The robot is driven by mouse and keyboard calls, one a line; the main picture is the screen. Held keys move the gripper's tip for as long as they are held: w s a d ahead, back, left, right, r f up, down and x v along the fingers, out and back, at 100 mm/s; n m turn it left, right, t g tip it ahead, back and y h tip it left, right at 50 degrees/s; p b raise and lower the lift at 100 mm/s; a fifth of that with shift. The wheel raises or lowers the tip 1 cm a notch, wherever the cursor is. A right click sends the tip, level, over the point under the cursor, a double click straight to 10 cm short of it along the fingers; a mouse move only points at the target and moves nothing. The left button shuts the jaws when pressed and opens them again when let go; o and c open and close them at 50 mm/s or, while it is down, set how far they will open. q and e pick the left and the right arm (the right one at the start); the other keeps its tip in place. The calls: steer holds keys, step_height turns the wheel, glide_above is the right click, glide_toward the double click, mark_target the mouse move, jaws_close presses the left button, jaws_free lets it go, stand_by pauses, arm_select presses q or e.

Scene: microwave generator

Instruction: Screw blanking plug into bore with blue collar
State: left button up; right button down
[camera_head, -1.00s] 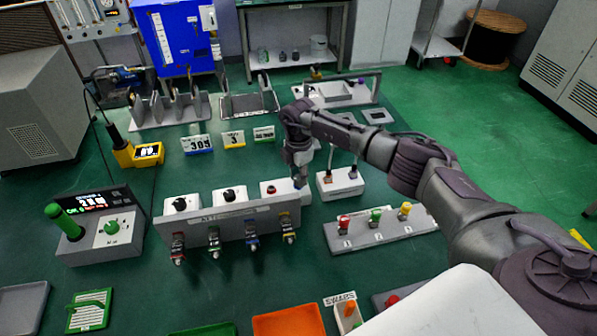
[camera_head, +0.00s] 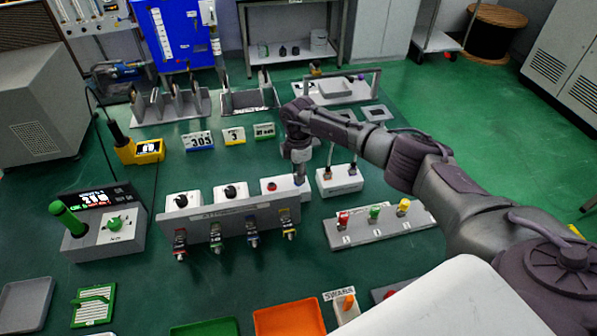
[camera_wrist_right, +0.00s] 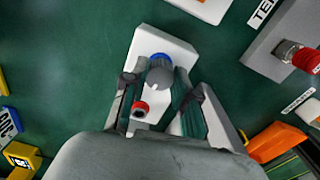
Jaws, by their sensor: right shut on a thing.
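A white block (camera_head: 285,188) with two collared bores stands behind the grey panel. In the right wrist view the blue collar (camera_wrist_right: 160,58) is at the block's far part, and the red collar (camera_wrist_right: 140,110) is nearer. My right gripper (camera_wrist_right: 159,88) is shut on a grey round plug (camera_wrist_right: 160,77), which is over the blue collar and covers part of it. The bore is hidden, so I cannot tell how deep the plug sits. In the head view the right gripper (camera_head: 299,172) points down at the block's right end. My left gripper is out of view.
A grey panel (camera_head: 228,225) with several hanging coloured connectors stands in front of the block. A white box (camera_head: 340,182) with two connectors is close on the right. A grey stand (camera_head: 381,227) with red, green and yellow plugs is nearer right. An orange tray (camera_head: 288,320) lies in front.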

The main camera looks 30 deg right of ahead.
steer(key=c, duration=0.9)
jaws_free()
steer(key=shift+r, duration=0.1)
step_height(320, 180, up, 12)
steer(key=shift+f, duration=0.1)
